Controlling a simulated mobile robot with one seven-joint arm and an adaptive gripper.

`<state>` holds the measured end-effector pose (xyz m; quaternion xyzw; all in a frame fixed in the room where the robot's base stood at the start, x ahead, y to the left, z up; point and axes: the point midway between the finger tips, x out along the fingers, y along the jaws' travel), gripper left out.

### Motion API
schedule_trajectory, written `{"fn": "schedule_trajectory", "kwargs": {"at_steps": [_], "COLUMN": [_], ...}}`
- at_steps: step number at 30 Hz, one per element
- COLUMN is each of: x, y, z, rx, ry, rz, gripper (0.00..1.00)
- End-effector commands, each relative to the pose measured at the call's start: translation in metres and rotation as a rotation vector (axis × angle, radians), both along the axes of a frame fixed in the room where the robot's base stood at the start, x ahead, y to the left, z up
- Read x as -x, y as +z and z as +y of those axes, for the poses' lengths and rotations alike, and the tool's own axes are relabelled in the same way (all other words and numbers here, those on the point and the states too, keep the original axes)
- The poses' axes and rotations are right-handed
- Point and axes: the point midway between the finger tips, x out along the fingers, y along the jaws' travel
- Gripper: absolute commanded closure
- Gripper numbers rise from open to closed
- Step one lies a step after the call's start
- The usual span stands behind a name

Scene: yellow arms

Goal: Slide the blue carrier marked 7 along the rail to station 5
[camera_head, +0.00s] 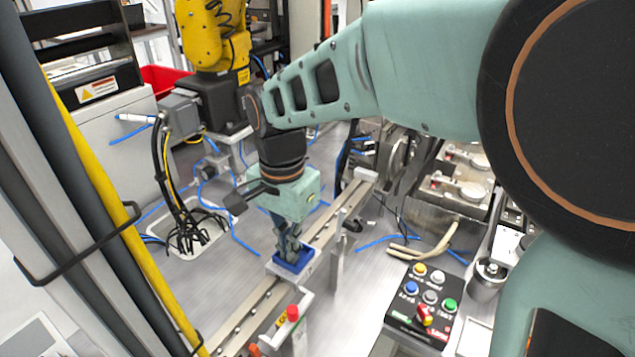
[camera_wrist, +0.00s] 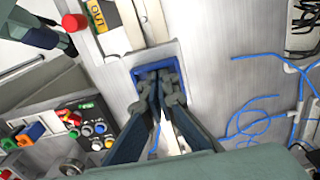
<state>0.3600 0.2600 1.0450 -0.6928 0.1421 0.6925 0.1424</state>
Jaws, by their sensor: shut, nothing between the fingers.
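The blue carrier (camera_head: 292,268) sits on the metal rail (camera_head: 252,312), which runs from lower left to upper right in the head view. Its blue rim also shows in the wrist view (camera_wrist: 158,64). My gripper (camera_head: 289,252) points down into the carrier, with its fingers shut together and nothing held between them. In the wrist view, the fingertips (camera_wrist: 160,84) are inside the blue rim; I cannot tell whether they touch its walls. The number 7 and the station 5 mark cannot be made out.
A red knob (camera_head: 293,313) and a yellow tag reading OUT (camera_wrist: 97,16) are beside the rail's near part. A button panel (camera_head: 424,303) is at right. Blue cables (camera_wrist: 250,115) lie on the table. A yellow robot arm (camera_head: 212,38) stands behind.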

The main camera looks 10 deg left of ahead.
Motion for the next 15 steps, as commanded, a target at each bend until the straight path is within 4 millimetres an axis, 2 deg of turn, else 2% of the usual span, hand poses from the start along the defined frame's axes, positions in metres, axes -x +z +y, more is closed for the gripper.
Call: {"fn": "schedule_trajectory", "kwargs": {"at_steps": [5,8,15], "x": [0.001,0.01,0.064], "y": [0.0,0.0,-0.001], "z": [0.0,0.005,0.028], "rx": [0.0,0.0,0.0], "ry": [0.0,0.002,0.006], "rz": [0.0,0.001,0.001], "gripper": [1.0,1.0,1.0]}}
